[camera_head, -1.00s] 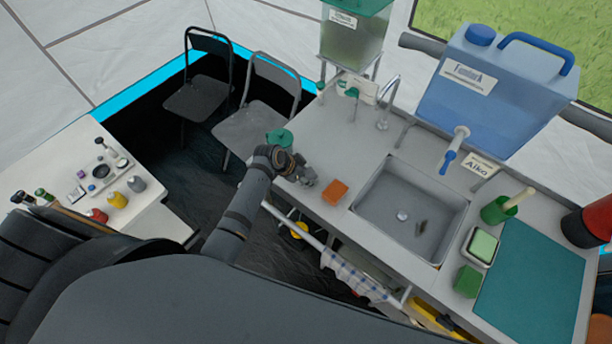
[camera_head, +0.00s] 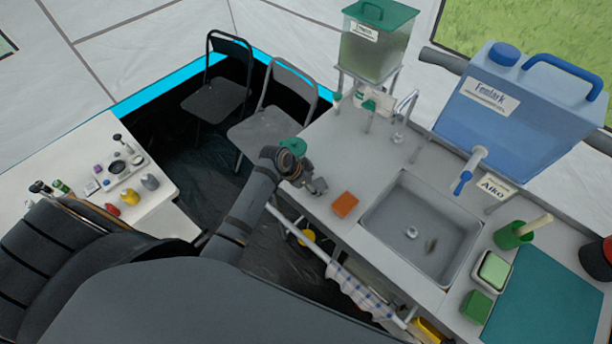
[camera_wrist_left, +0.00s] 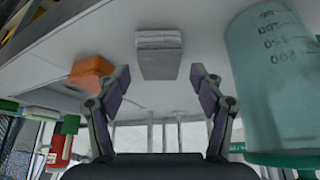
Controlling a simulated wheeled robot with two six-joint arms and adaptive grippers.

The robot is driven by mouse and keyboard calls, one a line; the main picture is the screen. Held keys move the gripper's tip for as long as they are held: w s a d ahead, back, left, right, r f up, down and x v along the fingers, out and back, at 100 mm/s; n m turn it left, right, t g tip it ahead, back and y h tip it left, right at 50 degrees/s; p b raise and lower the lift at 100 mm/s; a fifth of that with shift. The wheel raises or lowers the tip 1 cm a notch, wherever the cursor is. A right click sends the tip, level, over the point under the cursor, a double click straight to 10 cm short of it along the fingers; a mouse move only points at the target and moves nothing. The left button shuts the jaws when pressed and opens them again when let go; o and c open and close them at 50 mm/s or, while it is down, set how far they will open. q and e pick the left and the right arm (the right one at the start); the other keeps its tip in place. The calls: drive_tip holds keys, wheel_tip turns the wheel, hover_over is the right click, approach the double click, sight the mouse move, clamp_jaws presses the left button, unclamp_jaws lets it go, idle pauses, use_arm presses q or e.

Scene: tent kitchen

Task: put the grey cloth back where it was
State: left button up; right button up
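The grey cloth (camera_wrist_left: 159,54) is a small folded stack lying on the counter in the left wrist view. In the head view I cannot tell it apart from the gripper. My left gripper (camera_wrist_left: 160,72) is open, with its two fingers spread to either side of the cloth's near end. The cloth lies mostly beyond the fingertips, and the fingers look clear of it. In the head view the left gripper (camera_head: 312,184) is low over the counter's left end. My right gripper is not in view.
An orange sponge (camera_head: 344,204) lies just right of the gripper, and a green-tinted measuring jug (camera_wrist_left: 272,80) stands close on its other side. The sink (camera_head: 418,228) is farther right. A checked towel (camera_head: 352,288) hangs on the front rail. Folding chairs (camera_head: 265,128) stand left of the counter.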

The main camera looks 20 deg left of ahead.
use_arm(q)
drive_tip(key=v, duration=0.9)
drive_tip(key=shift+b, duration=0.4)
drive_tip(key=shift+r, duration=0.1)
